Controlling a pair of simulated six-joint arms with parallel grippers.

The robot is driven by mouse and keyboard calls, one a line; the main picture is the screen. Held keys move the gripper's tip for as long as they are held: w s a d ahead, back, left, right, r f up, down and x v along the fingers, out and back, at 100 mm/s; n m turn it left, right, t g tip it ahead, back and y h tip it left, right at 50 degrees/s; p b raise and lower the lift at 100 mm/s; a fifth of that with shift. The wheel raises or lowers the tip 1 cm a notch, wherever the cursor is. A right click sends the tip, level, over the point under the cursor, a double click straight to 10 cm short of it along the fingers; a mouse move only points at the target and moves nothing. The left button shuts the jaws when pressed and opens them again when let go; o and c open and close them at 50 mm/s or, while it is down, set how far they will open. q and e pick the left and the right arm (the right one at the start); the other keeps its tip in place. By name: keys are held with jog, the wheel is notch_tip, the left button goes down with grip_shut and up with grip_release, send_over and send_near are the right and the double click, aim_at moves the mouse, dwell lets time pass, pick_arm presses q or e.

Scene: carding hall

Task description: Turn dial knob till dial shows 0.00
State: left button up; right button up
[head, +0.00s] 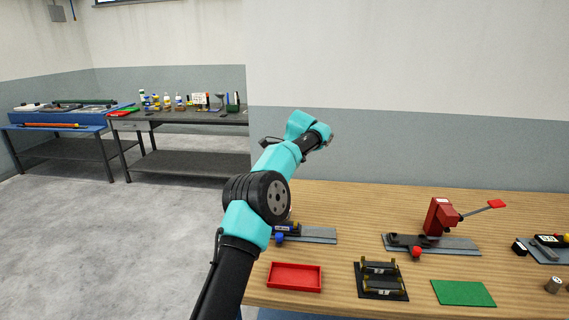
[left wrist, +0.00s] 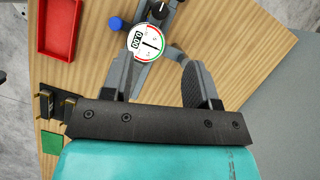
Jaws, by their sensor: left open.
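The round white dial (left wrist: 148,42) with a red and green rim is in the left wrist view, just beyond my fingertips. In the head view the blue knob (head: 279,238) shows beside my left arm, which hides most of the dial. My right gripper is out of view.
On the wooden table (head: 345,205) are a red tray (head: 294,277), a black stand (head: 381,280), a green mat (head: 463,293) and a red lever device (head: 441,216) on a grey plate. Benches with bottles stand at the back left.

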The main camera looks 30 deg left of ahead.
pick_arm(q)
jog(key=shift+v, duration=1.75)
jog(key=shift+s+r, duration=0.1)
